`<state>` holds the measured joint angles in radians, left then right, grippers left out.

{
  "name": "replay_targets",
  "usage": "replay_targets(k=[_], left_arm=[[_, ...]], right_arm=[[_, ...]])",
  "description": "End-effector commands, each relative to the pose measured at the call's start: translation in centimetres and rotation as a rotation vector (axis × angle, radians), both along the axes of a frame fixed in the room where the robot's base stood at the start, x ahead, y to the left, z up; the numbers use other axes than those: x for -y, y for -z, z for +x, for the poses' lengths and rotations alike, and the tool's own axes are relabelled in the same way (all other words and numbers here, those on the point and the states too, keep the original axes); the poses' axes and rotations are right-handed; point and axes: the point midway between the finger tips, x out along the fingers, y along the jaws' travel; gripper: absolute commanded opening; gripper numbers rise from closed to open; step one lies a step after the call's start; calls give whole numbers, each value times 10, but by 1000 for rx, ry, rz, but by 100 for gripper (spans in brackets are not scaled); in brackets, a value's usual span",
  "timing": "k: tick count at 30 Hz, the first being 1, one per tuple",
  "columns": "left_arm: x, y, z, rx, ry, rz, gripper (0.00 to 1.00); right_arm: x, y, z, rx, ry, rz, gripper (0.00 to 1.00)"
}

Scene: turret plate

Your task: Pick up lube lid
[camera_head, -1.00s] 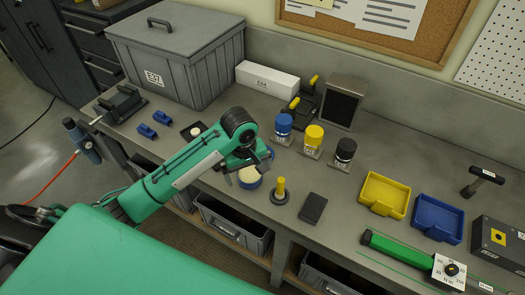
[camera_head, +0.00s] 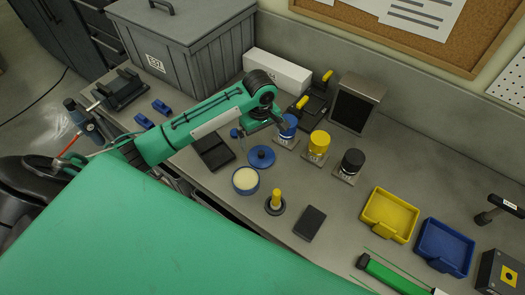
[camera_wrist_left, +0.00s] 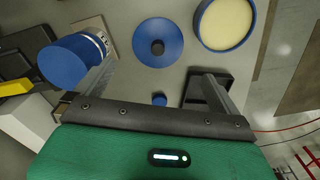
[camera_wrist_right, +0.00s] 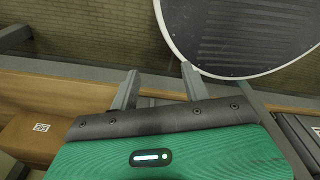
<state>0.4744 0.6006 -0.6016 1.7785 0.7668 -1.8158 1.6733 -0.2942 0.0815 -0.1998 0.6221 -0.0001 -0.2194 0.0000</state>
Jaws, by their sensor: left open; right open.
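The lube lid (camera_head: 261,156) is a round blue disc with a small centre knob, lying flat on the bench. It also shows in the left wrist view (camera_wrist_left: 158,43). Beside it stands the open blue tub (camera_head: 245,181) with a cream filling, also in the left wrist view (camera_wrist_left: 226,22). My left gripper (camera_head: 277,128) is open and empty above the bench, just behind the lid and close to the blue-capped bottle (camera_head: 288,126). In the left wrist view the lid lies ahead, between the spread fingers (camera_wrist_left: 160,72). My right gripper (camera_wrist_right: 157,78) is open, away from the lid.
Yellow-capped (camera_head: 318,144) and black-capped (camera_head: 351,163) bottles stand right of the blue one. A yellow-handled peg (camera_head: 275,200) and dark block (camera_head: 309,223) stand in front. A black tray (camera_head: 213,152) lies left of the lid. A round panel (camera_wrist_right: 240,35) is close to my right gripper.

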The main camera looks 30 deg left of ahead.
Motion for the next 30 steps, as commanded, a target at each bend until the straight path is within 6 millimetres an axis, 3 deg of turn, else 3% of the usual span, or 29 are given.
replay_targets(k=[3,7,11,18,24,30], left_arm=[[0,20,0,-3,1,1,100],[1,36,1,0,1,0,100],[1,43,1,1,1,-1,100],[1,67,2,-2,2,0,100],[1,91,3,1,1,1,100],[1,94,3,2,2,0,100]], right_arm=[[0,-8,-18,-22,0,-1,47],[1,-11,-26,-33,0,-2,47],[0,-13,-19,-24,0,-1,47],[-3,-37,8,10,1,4,47],[-4,-42,-1,-1,1,4,47],[-3,-40,-14,-17,1,3,47]])
